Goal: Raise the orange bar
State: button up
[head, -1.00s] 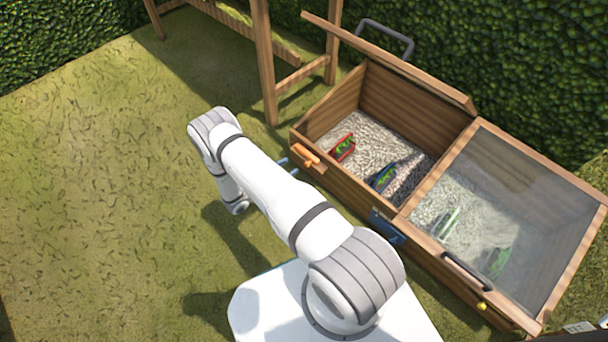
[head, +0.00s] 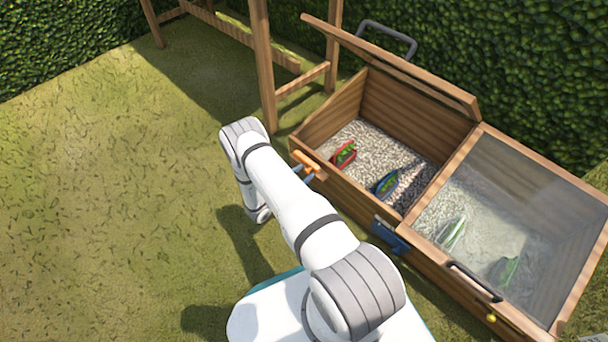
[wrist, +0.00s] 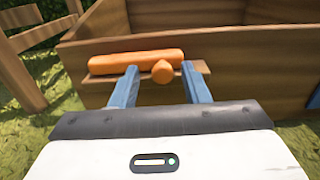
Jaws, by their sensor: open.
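The orange bar (wrist: 136,60) lies level along a small wooden ledge on the front wall of the wooden planter box (wrist: 250,66) in the wrist view. A round orange knob (wrist: 162,71) sticks out toward me near its right end. The bar also shows at the box's left corner in the head view (head: 307,162). My gripper (wrist: 158,82) is open, its two blue fingers pointing at the ledge, one on the left and one on the right of the knob. I cannot tell whether the fingers touch anything. In the head view my gripper (head: 302,172) is small beside the bar.
The box's left lid (head: 400,65) stands open over gravel with a red planter (head: 344,155) and a blue planter (head: 387,183). The right glass lid (head: 525,215) is shut. A blue part (head: 389,236) is on the front wall. Grass at left is clear.

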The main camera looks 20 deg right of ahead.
jog(key=shift+c, duration=0.3)
jog(key=shift+w, duration=0.1)
grip_shut()
